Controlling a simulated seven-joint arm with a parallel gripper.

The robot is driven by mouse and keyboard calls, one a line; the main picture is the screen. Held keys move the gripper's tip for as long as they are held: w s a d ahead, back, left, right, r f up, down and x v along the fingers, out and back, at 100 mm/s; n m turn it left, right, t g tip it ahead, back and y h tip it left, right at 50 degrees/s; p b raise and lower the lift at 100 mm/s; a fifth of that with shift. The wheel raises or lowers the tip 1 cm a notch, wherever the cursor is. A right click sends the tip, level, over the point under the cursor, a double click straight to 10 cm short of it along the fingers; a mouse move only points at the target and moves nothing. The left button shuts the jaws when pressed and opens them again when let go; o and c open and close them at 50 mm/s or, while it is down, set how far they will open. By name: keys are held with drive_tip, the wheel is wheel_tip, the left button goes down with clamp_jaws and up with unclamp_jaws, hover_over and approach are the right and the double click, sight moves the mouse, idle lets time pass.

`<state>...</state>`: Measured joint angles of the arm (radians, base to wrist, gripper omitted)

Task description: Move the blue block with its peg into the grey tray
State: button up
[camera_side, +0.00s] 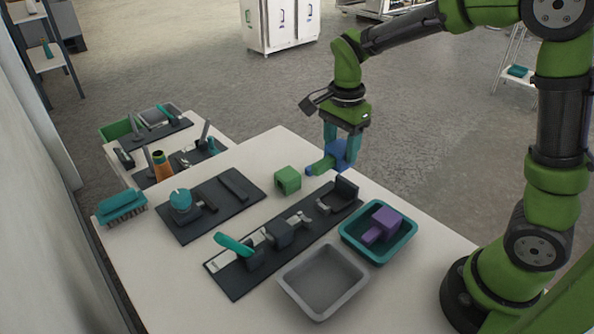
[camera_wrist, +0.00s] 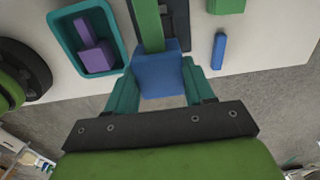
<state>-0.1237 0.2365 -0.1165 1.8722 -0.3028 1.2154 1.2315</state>
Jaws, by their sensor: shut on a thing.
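My gripper (camera_side: 342,150) is shut on the blue block (camera_side: 338,152), which sits between the teal fingers at the table's far right edge in the side view. The wrist view shows the blue block (camera_wrist: 158,74) gripped on both sides. A green peg (camera_wrist: 148,25) extends from the block, away from the gripper; in the side view the peg (camera_side: 323,165) points to the lower left. The block appears raised above the table, but its height is hard to judge. The grey tray (camera_side: 322,278) stands empty at the table's front and is not visible in the wrist view.
A teal tray (camera_wrist: 68,35) holds a purple block with its peg (camera_side: 383,225), right of the grey tray. A loose blue peg (camera_wrist: 218,51) and green block (camera_side: 288,180) lie on the table.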

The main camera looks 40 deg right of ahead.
drive_tip(key=shift+a, duration=0.1)
drive_tip(key=s+a, duration=1.3)
drive_tip(key=a, duration=0.2)
drive_tip(key=shift+s+a, duration=0.2)
drive_tip(key=shift+s, duration=0.05)
idle(0.3)
wheel_tip(320, 180, down, 7)
idle(0.7)
drive_tip(key=shift+f, duration=1.85)
drive_tip(key=shift+f, duration=0.2)
drive_tip(key=shift+f, duration=0.3)
